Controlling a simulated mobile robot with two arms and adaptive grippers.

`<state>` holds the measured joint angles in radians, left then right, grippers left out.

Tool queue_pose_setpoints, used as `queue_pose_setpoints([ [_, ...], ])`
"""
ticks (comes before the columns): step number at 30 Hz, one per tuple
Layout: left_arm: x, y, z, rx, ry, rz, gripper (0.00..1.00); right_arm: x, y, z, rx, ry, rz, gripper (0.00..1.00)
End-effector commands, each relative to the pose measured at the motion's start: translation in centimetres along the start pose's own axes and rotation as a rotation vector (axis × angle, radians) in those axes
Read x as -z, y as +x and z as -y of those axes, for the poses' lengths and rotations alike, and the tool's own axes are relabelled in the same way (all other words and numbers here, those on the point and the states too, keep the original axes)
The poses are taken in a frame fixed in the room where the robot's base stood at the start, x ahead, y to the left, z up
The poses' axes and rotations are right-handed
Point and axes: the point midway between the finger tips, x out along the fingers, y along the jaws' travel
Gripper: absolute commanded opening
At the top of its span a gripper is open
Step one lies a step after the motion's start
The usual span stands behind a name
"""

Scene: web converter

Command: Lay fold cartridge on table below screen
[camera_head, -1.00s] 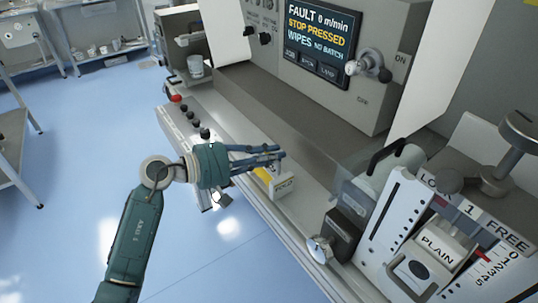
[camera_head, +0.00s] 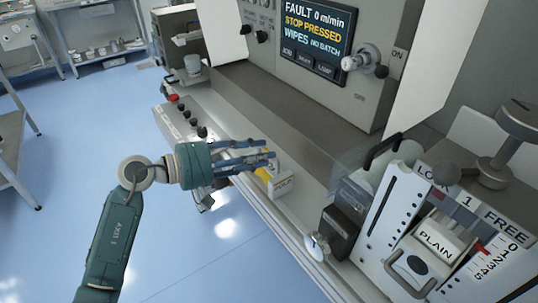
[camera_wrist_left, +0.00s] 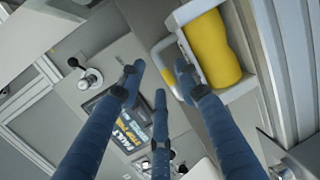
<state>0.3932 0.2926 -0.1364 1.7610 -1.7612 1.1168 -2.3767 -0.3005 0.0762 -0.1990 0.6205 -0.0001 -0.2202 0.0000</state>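A white cartridge with a yellow part sits on the table ledge below the screen, and its front label (camera_head: 281,185) is too small to read surely. In the left wrist view its yellow roll (camera_wrist_left: 214,48) and white frame show close up at the upper right. My left gripper (camera_head: 268,159) is just left of and above the cartridge. Its fingers are spread, and in the wrist view (camera_wrist_left: 160,82) they stand apart near the white handle (camera_wrist_left: 168,58) without closing on it. The screen (camera_head: 319,38) reads FAULT, STOP PRESSED. My right gripper is not in view.
A white cartridge marked PLAIN (camera_head: 434,243) is in the machine at right, beside a LOCK/FREE plate. A dark block with a round knob (camera_head: 338,230) stands at the ledge's right. A control strip with black knobs (camera_head: 194,122) lies at left. Blue floor is open at left.

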Motion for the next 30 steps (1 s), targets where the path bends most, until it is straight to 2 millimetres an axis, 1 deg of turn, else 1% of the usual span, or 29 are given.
queue_pose_setpoints([
  [1, 0.2, -1.0, 0.4, 0.003, 0.004, -0.004, 0.33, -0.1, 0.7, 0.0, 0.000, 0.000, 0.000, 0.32],
  [3, 0.1, -2.1, 0.4, 0.003, 0.004, -0.003, 0.33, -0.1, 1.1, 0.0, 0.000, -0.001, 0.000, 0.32],
  [6, 0.1, -3.3, 0.3, 0.001, 0.003, -0.003, 0.33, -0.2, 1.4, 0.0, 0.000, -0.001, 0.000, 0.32],
  [9, 0.0, -4.0, 0.1, -0.001, 0.001, -0.002, 0.33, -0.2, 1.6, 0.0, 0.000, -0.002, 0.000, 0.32],
  [12, 0.0, -4.2, 0.0, -0.001, 0.001, -0.001, 0.33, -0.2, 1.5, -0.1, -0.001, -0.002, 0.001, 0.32],
  [24, -0.1, -4.2, -0.2, -0.010, -0.009, -0.001, 0.33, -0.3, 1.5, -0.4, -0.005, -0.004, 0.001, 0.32],
  [26, -0.3, -4.1, -0.8, -0.042, -0.045, -0.002, 0.33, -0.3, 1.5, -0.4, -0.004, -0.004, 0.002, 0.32],
  [28, -0.7, -4.0, -2.1, -0.121, -0.141, -0.006, 0.33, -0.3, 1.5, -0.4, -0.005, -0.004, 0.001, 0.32],
  [29, -0.9, -4.1, -3.0, -0.171, -0.201, -0.008, 0.33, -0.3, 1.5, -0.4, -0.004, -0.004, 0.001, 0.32],
  [30, -1.1, -4.3, -4.3, -0.249, -0.302, -0.008, 0.33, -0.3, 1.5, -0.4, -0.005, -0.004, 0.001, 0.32],
])
